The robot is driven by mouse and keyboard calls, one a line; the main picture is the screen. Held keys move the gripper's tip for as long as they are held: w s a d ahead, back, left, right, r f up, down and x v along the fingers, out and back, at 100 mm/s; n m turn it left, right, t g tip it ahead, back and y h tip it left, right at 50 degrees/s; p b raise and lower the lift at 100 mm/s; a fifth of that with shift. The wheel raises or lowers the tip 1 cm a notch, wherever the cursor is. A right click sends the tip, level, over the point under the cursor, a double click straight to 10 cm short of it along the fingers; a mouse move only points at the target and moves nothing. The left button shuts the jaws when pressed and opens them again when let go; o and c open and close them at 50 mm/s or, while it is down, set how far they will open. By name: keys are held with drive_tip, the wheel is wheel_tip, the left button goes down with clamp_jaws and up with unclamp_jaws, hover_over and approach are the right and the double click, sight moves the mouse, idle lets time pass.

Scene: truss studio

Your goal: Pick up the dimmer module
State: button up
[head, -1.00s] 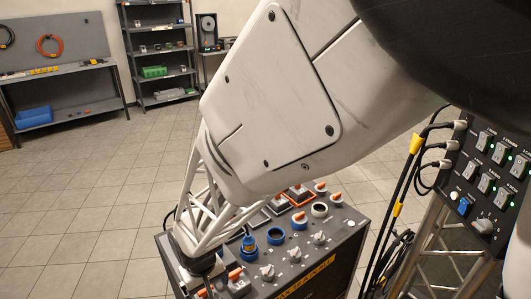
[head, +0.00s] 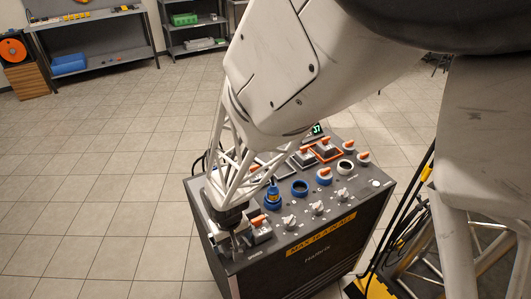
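My gripper (head: 236,243) is at the left front corner of the dark console (head: 340,256), low over its top. Its fingers are small and dark here, and I cannot tell whether they are open or hold anything. Just right of it is a small grey module with an orange handle (head: 258,223). Other orange-handled square modules (head: 326,150) stand at the back of the console top. I cannot tell which piece is the dimmer module. My arm hides the console's back left part.
Yellow-marked cables (head: 420,185) and a metal truss (head: 480,240) are to the right. Tiled floor is clear to the left.

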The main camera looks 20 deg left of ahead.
drive_tip(key=shift+c, duration=0.2)
drive_tip(key=c, duration=1.1)
drive_tip(key=shift+c, duration=0.2)
drive_tip(key=shift+r, duration=0.15)
drive_tip(key=shift+r, duration=0.7)
wheel_tip(320, 180, up, 2)
drive_tip(key=s+d+r, duration=0.1)
drive_tip(key=s+d, duration=1)
drive_tip(key=shift+d+r, duration=0.2)
drive_tip(key=shift+d, duration=0.05)
